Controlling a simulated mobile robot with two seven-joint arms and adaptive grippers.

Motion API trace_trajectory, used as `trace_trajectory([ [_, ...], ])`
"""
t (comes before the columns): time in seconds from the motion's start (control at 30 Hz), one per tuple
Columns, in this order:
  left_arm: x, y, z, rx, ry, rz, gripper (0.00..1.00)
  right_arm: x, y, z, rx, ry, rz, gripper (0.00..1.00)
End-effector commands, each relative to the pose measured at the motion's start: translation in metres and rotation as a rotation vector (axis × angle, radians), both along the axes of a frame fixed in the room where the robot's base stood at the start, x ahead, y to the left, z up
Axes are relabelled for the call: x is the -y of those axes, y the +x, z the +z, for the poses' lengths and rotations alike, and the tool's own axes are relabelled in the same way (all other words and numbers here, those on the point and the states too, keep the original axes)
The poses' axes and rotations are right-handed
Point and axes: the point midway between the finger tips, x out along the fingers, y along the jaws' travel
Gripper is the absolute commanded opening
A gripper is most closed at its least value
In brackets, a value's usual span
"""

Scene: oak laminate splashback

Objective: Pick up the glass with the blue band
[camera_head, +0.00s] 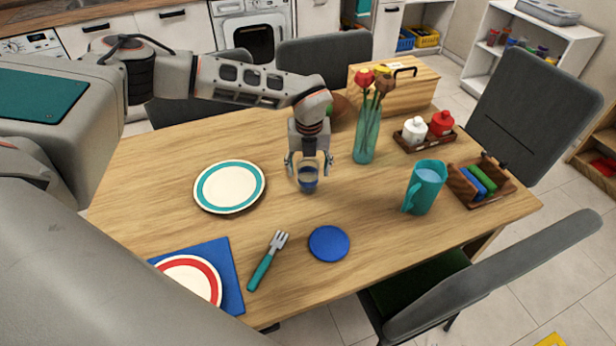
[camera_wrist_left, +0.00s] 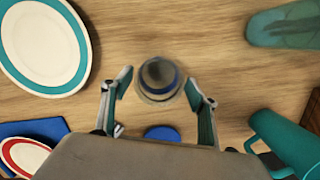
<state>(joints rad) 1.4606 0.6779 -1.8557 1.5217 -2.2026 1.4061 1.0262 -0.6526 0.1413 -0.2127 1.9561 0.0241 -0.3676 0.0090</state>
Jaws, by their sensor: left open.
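The glass with the blue band (camera_head: 308,180) stands on the wooden table (camera_head: 150,165), near its middle. In the left wrist view the glass (camera_wrist_left: 159,78) is seen from above, just beyond the fingertips and centred between them. My left gripper (camera_head: 309,168) points down at the glass, with a finger on either side of it in the head view. The gripper also shows in the left wrist view (camera_wrist_left: 158,92), its fingers spread apart and nothing held. I cannot tell whether a finger touches the glass. My right gripper is in neither view.
A teal-rimmed plate (camera_head: 229,187) lies left of the glass, a blue coaster (camera_head: 329,243) and fork (camera_head: 267,262) in front. A teal vase with flowers (camera_head: 365,137) stands behind right. A teal pitcher (camera_head: 424,188) and a wooden caddy (camera_head: 481,182) are farther right.

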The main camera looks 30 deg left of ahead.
Motion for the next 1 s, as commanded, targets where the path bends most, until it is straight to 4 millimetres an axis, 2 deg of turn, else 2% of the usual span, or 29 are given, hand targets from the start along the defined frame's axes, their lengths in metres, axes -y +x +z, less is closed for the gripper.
trace_trajectory([
  [0.4,-0.007,0.008,-0.049,-0.001,0.000,0.002,0.59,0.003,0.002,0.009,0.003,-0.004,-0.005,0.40],
  [0.67,-0.007,0.009,-0.052,0.000,0.000,0.002,0.59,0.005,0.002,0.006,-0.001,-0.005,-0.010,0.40],
  [0.7,-0.007,0.009,-0.052,0.000,0.000,0.001,0.54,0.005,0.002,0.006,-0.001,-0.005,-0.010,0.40],
  [0.87,-0.007,0.009,-0.052,0.000,0.000,0.002,0.13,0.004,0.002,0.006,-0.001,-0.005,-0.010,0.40],
  [1.0,-0.007,0.009,-0.051,0.001,0.000,0.002,0.13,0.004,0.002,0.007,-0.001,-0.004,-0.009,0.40],
])
